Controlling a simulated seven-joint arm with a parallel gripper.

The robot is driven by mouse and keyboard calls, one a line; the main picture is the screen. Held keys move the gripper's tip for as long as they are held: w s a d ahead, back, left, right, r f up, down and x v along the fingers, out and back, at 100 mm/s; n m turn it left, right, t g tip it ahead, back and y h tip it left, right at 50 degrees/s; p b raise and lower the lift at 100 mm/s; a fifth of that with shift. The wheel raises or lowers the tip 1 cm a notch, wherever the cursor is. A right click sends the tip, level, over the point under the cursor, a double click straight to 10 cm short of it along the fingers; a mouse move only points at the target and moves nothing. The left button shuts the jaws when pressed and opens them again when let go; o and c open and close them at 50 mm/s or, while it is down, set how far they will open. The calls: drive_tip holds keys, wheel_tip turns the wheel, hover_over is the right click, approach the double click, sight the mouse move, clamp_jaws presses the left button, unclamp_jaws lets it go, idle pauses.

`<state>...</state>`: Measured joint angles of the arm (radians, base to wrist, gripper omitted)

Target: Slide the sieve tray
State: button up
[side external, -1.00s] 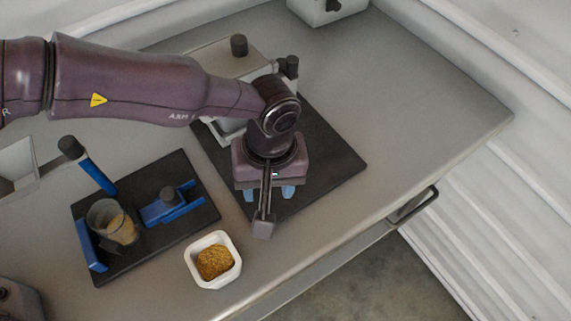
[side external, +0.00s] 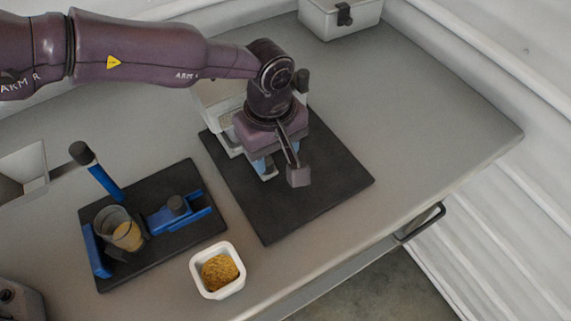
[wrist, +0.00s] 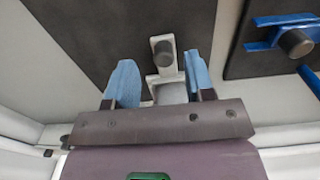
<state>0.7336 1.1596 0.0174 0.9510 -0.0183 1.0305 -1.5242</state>
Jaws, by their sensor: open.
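The light grey hopper unit (side external: 222,98) stands on a large black mat, mostly hidden behind my arm in the side external view. A pale part with a dark round knob (wrist: 162,48) shows in the wrist view. I cannot tell for sure whether this part is the sieve tray. My gripper (side external: 276,166) is open over the mat, its blue fingers pointing down at the front of the unit. In the wrist view my gripper (wrist: 160,82) has its fingers apart on either side of the pale part. I cannot tell whether they touch it.
A smaller black mat (side external: 135,268) at left carries a clear cup (side external: 122,230) with tan material and a blue fixture (side external: 180,215). A white dish (side external: 217,270) of brown granules sits near the front edge. A grey box (side external: 340,18) stands at the back. The right side is clear.

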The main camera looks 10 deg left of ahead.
sight(267, 161)
drive_tip(key=shift+w+a, duration=0.9)
drive_tip(key=shift+a, duration=0.05)
wheel_tip(267, 161, down, 4)
drive_tip(key=shift+r, duration=0.1)
drive_tip(key=shift+f, duration=0.6)
drive_tip(key=c, duration=0.6)
drive_tip(key=shift+s+d, duration=3.35)
drive_tip(key=shift+d, duration=0.15)
